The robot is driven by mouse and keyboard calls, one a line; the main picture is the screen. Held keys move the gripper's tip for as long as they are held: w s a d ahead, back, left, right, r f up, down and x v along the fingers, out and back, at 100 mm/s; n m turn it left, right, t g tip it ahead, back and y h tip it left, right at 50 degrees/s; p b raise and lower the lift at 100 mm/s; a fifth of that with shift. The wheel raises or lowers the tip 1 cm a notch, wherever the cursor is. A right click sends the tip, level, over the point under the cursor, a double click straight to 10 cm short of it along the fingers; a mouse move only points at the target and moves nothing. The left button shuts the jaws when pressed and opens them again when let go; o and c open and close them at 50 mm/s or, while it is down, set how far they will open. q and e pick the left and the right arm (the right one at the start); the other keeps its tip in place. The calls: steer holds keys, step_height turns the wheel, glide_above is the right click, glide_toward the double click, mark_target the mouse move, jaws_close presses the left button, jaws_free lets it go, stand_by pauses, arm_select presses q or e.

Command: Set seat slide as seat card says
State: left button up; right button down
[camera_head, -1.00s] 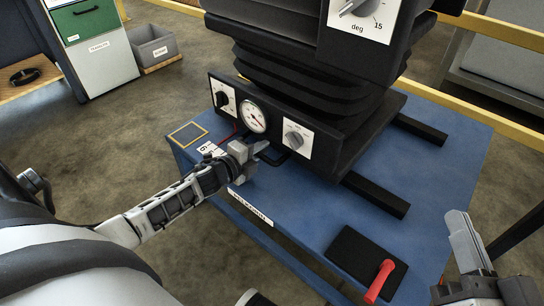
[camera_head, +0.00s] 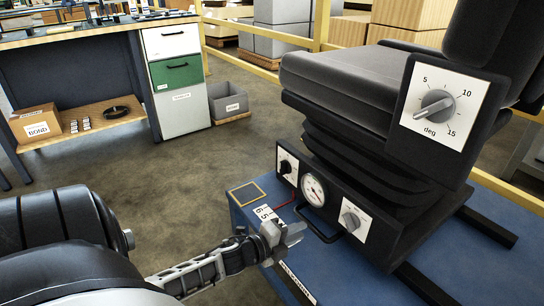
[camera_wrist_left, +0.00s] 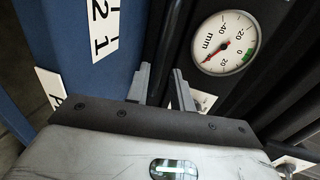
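The black seat (camera_head: 345,90) stands on a dark base on a blue platform (camera_head: 470,255). The base front carries a round gauge (camera_head: 314,190), two white dial plates and a black loop handle (camera_head: 322,237). In the left wrist view the gauge (camera_wrist_left: 224,43) reads in mm, with a red needle and a green mark on its scale. My left gripper (camera_head: 284,238) is at the handle; in the wrist view its fingers (camera_wrist_left: 162,88) stand apart on either side of a black bar (camera_wrist_left: 165,40). Firm contact is not clear. I cannot identify a seat card. My right gripper is out of view.
A deg knob (camera_head: 437,105) is on the seat's side. White number labels (camera_head: 265,212) lie on the platform. Behind left are a drawer cabinet (camera_head: 183,115), a grey bin (camera_head: 230,103) and a workbench (camera_head: 80,38). Black rails (camera_head: 487,226) extend from the base. Yellow railing runs behind.

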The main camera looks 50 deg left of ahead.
arm_select(q)
steer(key=p+v, duration=0.2)
steer(key=v, duration=0.6)
steer(key=shift+s, duration=0.4)
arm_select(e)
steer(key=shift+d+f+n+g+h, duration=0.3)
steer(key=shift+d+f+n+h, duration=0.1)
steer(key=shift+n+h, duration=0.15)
